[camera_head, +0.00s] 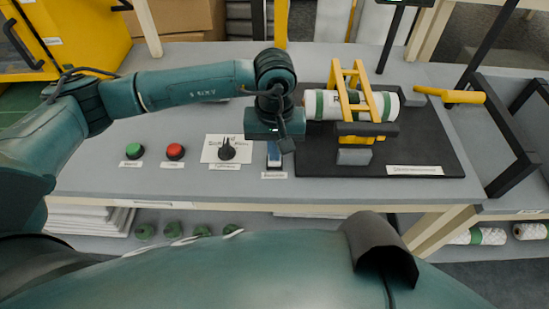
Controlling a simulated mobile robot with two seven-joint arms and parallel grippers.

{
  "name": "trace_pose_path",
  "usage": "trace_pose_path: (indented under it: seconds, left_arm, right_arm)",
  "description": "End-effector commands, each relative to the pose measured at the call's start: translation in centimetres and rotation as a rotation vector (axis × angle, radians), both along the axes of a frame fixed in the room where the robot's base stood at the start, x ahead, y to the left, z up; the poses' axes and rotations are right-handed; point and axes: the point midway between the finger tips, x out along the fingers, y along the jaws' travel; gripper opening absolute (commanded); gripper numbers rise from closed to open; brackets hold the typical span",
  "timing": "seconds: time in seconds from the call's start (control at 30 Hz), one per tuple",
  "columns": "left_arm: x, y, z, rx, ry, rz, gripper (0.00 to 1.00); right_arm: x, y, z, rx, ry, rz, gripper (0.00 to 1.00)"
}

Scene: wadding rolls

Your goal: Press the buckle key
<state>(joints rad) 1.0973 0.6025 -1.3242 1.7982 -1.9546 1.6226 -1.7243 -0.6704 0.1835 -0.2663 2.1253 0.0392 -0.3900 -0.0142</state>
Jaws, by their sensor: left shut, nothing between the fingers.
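The key that looks like the buckle key (274,158) is a small blue and white switch on the grey table's front strip, with a white label below it that is too small to read surely. My left gripper (287,144) points down right over it, shut and empty, and hides its upper right part. I cannot tell whether the fingertips touch the key. My right gripper is not in view.
Left of the key are a black knob (227,152), a red button (176,152) and a green button (134,151). To the right, a white wadding roll (318,105) sits in a yellow clamp (357,97) on a black mat (440,150). A black frame (515,175) stands farther right.

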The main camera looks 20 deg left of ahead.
Motion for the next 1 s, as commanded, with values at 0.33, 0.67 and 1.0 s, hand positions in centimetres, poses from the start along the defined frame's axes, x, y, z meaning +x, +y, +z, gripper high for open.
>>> trace_pose_path:
  seconds: [0.33, 0.67, 1.0]
  left_arm:
    - [0.0, 0.0, -0.5, 0.001, 0.0, 0.0, 0.0]
    - [0.0, 0.0, 0.9, 0.0, 0.001, 0.0, 0.0]
    - [0.0, 0.0, 1.7, 0.001, 0.0, 0.0, 0.0]
  right_arm:
    - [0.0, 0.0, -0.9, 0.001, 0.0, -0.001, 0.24]
    - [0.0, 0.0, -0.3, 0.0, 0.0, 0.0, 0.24]
    - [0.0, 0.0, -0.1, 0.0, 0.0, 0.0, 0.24]
